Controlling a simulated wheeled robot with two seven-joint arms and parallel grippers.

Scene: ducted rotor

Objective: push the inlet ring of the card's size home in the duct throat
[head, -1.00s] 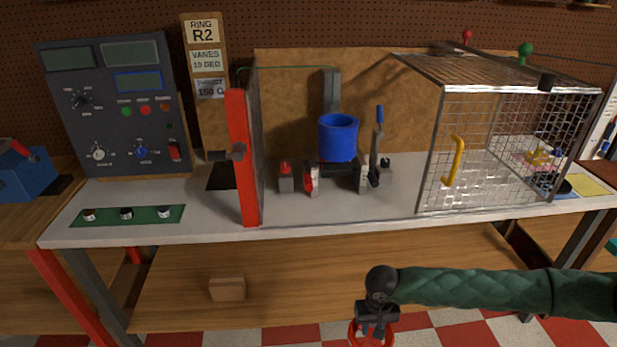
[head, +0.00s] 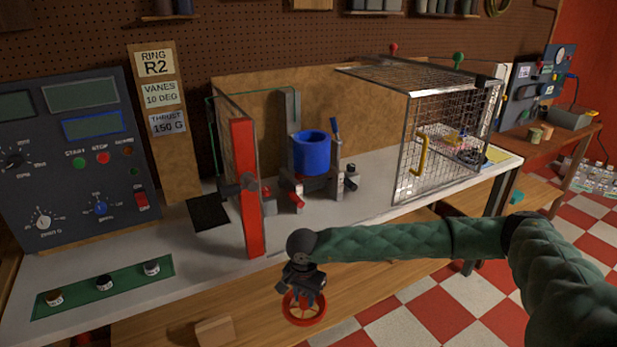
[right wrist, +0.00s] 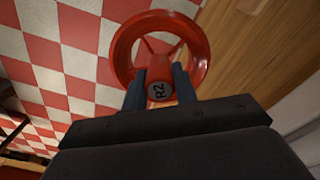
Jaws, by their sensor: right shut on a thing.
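A red inlet ring (head: 304,308) hangs in my right gripper (head: 305,290). In the right wrist view the red ring (right wrist: 197,62) has spokes and a hub marked R2, and the gripper fingers (right wrist: 159,88) are shut on that hub. The gripper and ring are in front of the bench edge, below and apart from the duct. The card (head: 155,64) reads RING R2, VANES 10 DEG, THRUST 150 G. My left gripper is not in view.
A red-edged upright panel (head: 246,190) stands left of the duct. A wire mesh cage (head: 450,140) with a yellow handle is raised or set to the right. A control panel (head: 70,150) and a green strip with small knobs (head: 75,292) are at left.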

